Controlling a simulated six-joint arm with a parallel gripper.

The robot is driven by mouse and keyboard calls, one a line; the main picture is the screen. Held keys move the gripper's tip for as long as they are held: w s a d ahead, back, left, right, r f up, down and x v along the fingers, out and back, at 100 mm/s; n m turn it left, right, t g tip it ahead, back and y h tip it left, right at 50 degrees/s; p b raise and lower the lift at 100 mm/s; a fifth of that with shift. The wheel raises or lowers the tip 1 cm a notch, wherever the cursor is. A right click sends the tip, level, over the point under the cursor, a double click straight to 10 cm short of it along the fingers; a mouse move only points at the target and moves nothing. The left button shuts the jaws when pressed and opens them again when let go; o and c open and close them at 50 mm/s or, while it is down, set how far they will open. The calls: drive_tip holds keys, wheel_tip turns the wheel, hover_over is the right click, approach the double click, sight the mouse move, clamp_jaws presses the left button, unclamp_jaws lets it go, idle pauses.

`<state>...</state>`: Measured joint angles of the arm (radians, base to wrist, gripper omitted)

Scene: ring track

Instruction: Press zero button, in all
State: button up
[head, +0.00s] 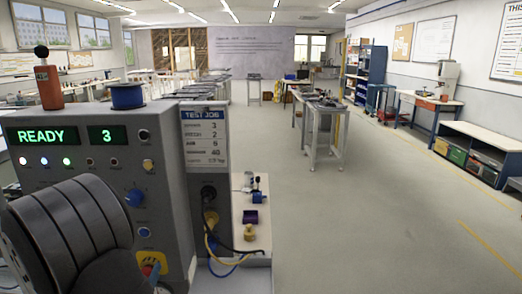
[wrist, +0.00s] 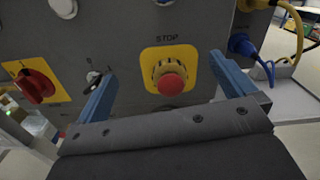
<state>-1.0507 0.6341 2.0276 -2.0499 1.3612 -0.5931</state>
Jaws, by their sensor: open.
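The grey machine panel (head: 80,155) stands at the left in the head view, its green displays reading READY and 3. Small knobs, lamps and a blue button (head: 144,232) sit on its face; I cannot read which control is the zero button. In the wrist view, a red STOP button (wrist: 171,83) on a yellow plate lies between the spread blue fingers of my gripper (wrist: 163,70). My gripper is open and empty. My arm hides the panel's lower left in the head view.
A red rotary switch (wrist: 35,86) and a small key-like switch (wrist: 93,78) sit left of STOP in the wrist view. Blue and yellow cables (head: 212,242) hang on the machine's right side. A red-bodied part with a black knob (head: 47,82) stands on top.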

clamp_jaws()
idle(1.5)
